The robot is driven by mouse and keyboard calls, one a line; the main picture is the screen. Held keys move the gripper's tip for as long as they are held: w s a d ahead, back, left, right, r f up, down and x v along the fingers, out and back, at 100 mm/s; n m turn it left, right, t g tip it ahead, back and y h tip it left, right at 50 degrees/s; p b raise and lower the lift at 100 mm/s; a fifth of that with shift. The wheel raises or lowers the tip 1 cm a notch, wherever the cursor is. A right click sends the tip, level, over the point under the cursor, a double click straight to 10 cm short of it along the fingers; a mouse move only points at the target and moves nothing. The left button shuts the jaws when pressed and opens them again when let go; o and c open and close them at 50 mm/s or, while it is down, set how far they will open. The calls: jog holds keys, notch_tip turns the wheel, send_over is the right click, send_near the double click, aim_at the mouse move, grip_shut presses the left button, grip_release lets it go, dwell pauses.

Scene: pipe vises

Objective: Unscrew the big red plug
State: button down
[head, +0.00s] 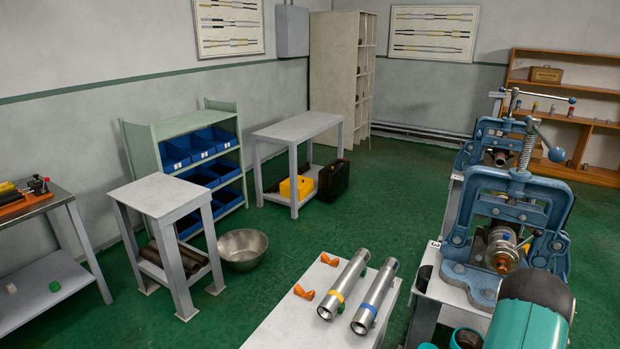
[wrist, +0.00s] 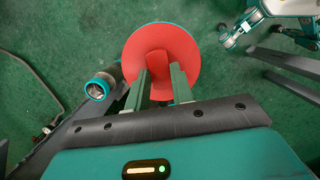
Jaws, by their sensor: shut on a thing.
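The big red plug (wrist: 185,57) fills the upper middle of the wrist view as a round red disc with a raised red tab across its middle. My gripper (wrist: 159,82) has its two green fingers on either side of that tab and is shut on it. The pipe or fitting behind the plug is hidden by the disc, so I cannot tell how far in the plug sits. In the head view my teal arm covers the lower right, and neither my fingertips nor the red plug can be made out there.
A blue vise (head: 510,215) clamps a pipe beside my arm, with another vise (head: 495,145) behind. A white bench (head: 285,328) holds two steel pipes (head: 345,285) and orange pieces (head: 303,291). A teal-rimmed pipe end (wrist: 97,87) is left of the plug. Green floor lies open left.

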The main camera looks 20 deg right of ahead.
jog(key=shift+s+n, duration=0.15)
jog(key=shift+n, duration=0.45)
jog(key=n+h, duration=0.1)
jog(key=n, duration=0.3)
jog(key=shift+s+a+n, duration=0.1)
jog(key=shift+a+n, duration=0.05)
jog(key=shift+n, duration=0.25)
jog(key=shift+s+n+t, duration=0.15)
jog(key=shift+n+t, duration=0.25)
jog(key=shift+n, duration=0.8)
jog(key=shift+a+n+h, duration=0.1)
jog(key=shift+n+h, duration=0.2)
jog(key=shift+n, duration=0.9)
